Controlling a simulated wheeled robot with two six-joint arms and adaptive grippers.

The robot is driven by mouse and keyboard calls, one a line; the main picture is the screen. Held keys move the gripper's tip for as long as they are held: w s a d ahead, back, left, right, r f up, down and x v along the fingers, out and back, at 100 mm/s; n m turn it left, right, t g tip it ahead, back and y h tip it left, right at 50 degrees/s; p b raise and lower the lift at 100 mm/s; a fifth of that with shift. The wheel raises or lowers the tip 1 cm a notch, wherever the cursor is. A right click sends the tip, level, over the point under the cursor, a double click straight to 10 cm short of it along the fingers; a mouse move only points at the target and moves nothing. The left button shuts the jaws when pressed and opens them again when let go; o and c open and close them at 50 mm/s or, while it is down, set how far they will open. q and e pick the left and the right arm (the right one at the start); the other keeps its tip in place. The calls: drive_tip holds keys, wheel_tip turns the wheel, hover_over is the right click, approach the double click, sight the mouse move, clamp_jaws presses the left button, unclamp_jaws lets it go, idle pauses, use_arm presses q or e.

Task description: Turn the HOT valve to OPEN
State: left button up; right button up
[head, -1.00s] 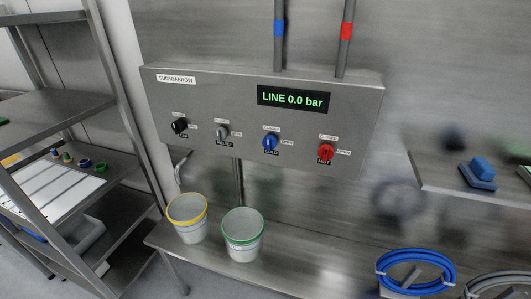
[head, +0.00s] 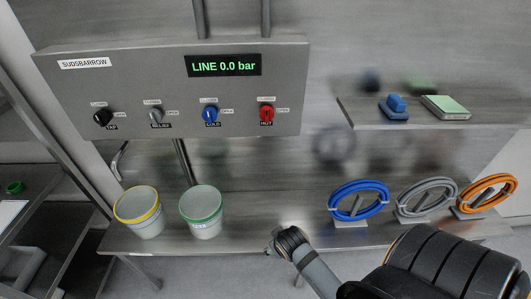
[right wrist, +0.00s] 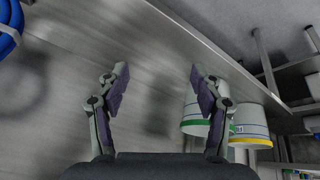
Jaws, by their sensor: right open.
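The HOT valve (head: 267,114) is a red knob at the right end of the grey panel (head: 75,95). It has one label above it and an OPEN label to its right. Its handle looks upright, toward the upper label, but is small. The panel display (head: 223,65) reads LINE 0.0 bar. My right gripper (right wrist: 158,75) is open and empty in the right wrist view, with bench metal behind its fingers. In the head view my right arm comes in from the bottom right, below and apart from the valve. My left gripper is not in view.
The blue COLD knob (head: 210,115), grey RELIEF knob (head: 156,116) and black knob (head: 103,117) sit left of HOT. A yellow-rimmed bucket (head: 140,215) and green-rimmed bucket (head: 202,215) stand on the bench. Blue (head: 358,201), grey (head: 427,197) and orange (head: 487,195) hose coils stand at right.

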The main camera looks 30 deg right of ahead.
drive_tip(key=w+d+r+m+t+h, duration=0.15)
drive_tip(key=w+r, duration=0.25)
drive_tip(key=r, duration=0.4)
drive_tip(key=w+d+r+m+t+h, duration=0.1)
drive_tip(key=w+d+r+t+h, duration=0.2)
drive_tip(key=r, duration=0.4)
drive_tip(key=w+r+m+t+h, duration=0.1)
drive_tip(key=w+r+t, duration=0.2)
drive_tip(key=w+r, duration=0.35)
drive_tip(key=t+h, duration=0.2)
drive_tip(key=t, duration=0.1)
approach(267, 115)
drive_tip(key=p+x, duration=0.3)
drive_tip(key=x, duration=0.6)
drive_tip(key=shift+w+r+p, duration=0.1)
drive_tip(key=shift+w+p, duration=0.2)
drive_tip(key=c, duration=1.1)
